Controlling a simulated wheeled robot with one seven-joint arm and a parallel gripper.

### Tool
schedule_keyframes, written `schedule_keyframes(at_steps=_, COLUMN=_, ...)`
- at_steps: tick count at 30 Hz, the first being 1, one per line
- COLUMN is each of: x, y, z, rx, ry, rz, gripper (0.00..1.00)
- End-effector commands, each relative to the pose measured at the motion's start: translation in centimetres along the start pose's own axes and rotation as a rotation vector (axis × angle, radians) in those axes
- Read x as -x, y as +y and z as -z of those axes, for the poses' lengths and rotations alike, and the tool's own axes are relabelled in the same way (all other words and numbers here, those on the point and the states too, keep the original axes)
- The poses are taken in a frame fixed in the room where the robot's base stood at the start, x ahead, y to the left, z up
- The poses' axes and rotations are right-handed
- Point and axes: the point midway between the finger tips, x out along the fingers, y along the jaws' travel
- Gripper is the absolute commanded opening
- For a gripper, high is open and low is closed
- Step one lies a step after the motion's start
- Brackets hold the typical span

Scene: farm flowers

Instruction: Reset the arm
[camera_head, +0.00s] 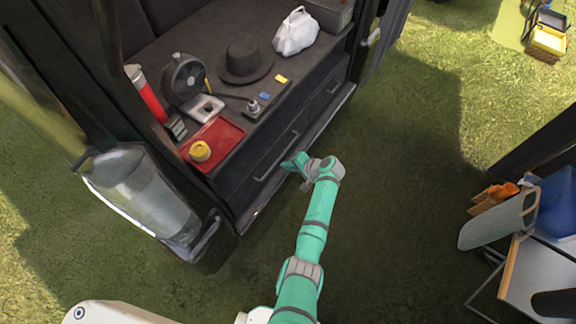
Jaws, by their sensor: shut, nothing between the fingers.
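My arm reaches forward from the bottom of the head view, its green and grey links extended toward a dark cabinet (262,170). My gripper (290,163) is at the end of the arm, in front of the cabinet's drawer face and close to a drawer handle (277,157). The gripper is small in the picture and partly turned away. It is shut with nothing held. I cannot tell whether it touches the cabinet.
On the cabinet top are a red tray (223,134) with a yellow round item (200,151), a black hat (245,62) and a white bag (296,32). A folding table (545,275) stands at right. Grass between them is open.

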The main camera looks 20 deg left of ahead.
Motion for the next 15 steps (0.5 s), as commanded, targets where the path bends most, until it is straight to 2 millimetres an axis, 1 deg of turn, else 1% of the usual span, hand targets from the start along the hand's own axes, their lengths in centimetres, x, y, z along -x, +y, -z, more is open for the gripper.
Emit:
schedule_keyframes(at_steps=4, x=0.8, y=-0.1, z=0.0, rx=0.002, ry=0.0, rz=0.0, gripper=0.0)
schedule_keyframes(at_steps=11, x=0.8, y=-0.1, z=-0.1, rx=0.004, ry=-0.003, rz=-0.001, gripper=0.0)
schedule_keyframes(at_steps=14, x=0.7, y=0.4, z=-0.4, rx=0.004, ry=0.006, rz=-0.007, gripper=0.0)
schedule_keyframes(at_steps=15, x=0.7, y=1.0, z=-0.8, rx=0.004, ry=0.015, rz=-0.014, gripper=0.0)
